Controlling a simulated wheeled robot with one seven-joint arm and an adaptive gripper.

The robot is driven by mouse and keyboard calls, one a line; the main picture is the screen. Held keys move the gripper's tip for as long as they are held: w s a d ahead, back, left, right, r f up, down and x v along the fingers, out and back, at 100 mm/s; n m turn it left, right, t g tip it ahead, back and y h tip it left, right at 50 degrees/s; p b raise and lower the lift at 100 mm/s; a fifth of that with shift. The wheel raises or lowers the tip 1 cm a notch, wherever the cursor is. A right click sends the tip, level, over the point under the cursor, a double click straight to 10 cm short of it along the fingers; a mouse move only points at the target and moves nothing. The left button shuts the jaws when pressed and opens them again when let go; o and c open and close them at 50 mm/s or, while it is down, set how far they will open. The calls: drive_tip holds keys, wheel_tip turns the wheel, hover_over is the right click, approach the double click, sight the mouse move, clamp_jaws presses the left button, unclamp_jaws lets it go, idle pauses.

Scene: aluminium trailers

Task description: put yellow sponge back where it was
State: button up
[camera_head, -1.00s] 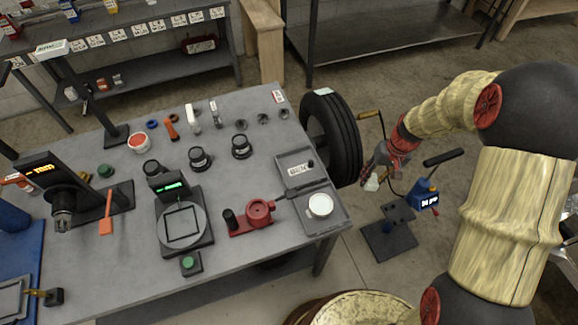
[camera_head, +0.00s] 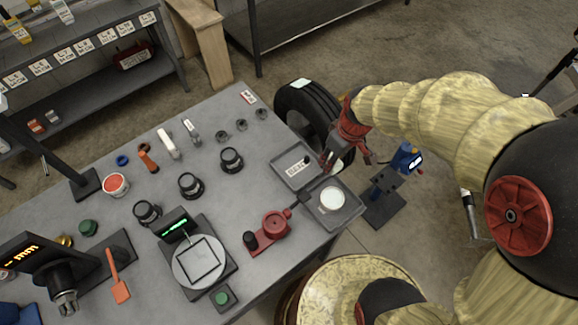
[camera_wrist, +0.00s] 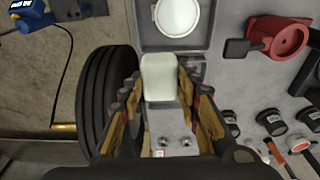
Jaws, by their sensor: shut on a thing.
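My gripper (camera_head: 330,160) is over the right edge of the grey table, by the small grey tray with a label (camera_head: 292,168). In the wrist view my gripper (camera_wrist: 160,85) is shut on a pale, off-white block with rounded corners (camera_wrist: 159,75). Its colour looks more white than yellow; no clearly yellow sponge shows elsewhere. In the head view my fingers hide the block. A second grey tray (camera_head: 352,212) at the table corner holds a round white dish (camera_head: 332,198), which shows in the wrist view (camera_wrist: 177,14) beyond the block.
A black tyre (camera_head: 300,108) stands against the table's right edge. A blue device on a stand (camera_head: 406,160) is on the floor to the right. A red tool (camera_head: 273,226), black knobs (camera_head: 231,160) and a scale (camera_head: 199,262) occupy the table. A round barrel-like top (camera_head: 325,290) is in front.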

drive_tip(key=w+a+f+b, duration=0.1)
drive_tip(key=w+a+f, duration=0.3)
drive_tip(key=a, duration=0.3)
drive_tip(key=b, duration=0.1)
hover_over(292, 171)
drive_tip(key=f, duration=0.3)
drive_tip(key=d+f, duration=0.1)
drive_tip(key=shift+s+f, duration=0.25)
drive_tip(key=shift+s, duration=0.15)
drive_tip(key=shift+a+f, duration=0.15)
drive_tip(key=shift+f, duration=0.05)
drive_tip(key=shift+w+a+f+b, duration=0.15)
drive_tip(key=shift+f+b, duration=0.2)
drive_tip(key=shift+f, duration=0.55)
drive_tip(key=shift+w+a+f+b, duration=0.1)
drive_tip(key=shift+f+b, duration=0.2)
drive_tip(key=shift+f, duration=0.55)
drive_tip(key=shift+f, duration=0.2)
drive_tip(key=o, duration=0.8)
drive_tip(key=shift+o, duration=0.2)
drive_tip(key=shift+r, duration=0.15)
